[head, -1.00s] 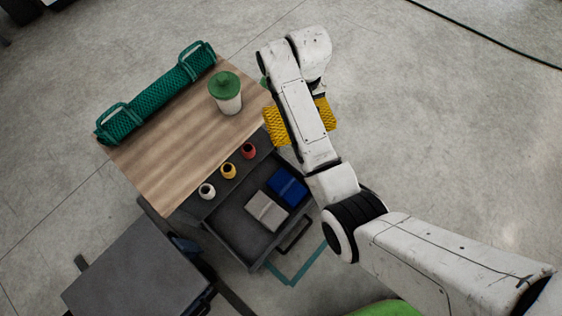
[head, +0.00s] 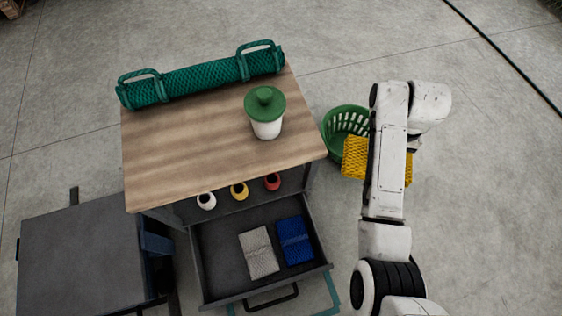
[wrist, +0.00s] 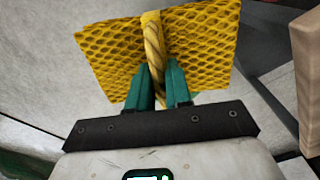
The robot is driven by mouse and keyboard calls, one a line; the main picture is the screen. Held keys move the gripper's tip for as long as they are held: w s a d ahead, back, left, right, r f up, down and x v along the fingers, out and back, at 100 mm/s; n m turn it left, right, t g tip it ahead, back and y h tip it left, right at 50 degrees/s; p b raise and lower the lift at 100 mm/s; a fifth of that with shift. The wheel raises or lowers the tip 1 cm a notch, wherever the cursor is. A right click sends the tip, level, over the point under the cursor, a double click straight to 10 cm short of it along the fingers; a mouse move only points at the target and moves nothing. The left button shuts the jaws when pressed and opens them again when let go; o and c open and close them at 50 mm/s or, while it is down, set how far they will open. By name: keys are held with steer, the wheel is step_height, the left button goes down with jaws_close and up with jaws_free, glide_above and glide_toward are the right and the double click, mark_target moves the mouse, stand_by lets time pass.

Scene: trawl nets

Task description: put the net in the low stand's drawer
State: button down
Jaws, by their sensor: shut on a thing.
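A folded yellow net (head: 355,160) hangs in the air right of the wooden-topped stand (head: 190,140) in the head view. My gripper (wrist: 160,76) is shut on the net's rope band in the wrist view, where the net (wrist: 205,45) spreads to both sides. In the head view my arm hides the gripper and the net's middle. The stand's dark drawer (head: 218,270) is pulled open at the front. A grey folded bundle (head: 259,252) and a blue folded bundle (head: 295,241) lie in its right half; its left part is bare.
A rolled green net (head: 200,80) with handles and a green-lidded jar (head: 265,115) are on the stand's top. White, yellow and red small pots (head: 239,191) sit above the drawer. A green basket (head: 345,122) stands behind the net. A grey table (head: 80,255) is at left.

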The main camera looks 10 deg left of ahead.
steer(key=shift+f+b, duration=0.4)
steer(key=shift+f, duration=0.35)
steer(key=shift+r, duration=0.1)
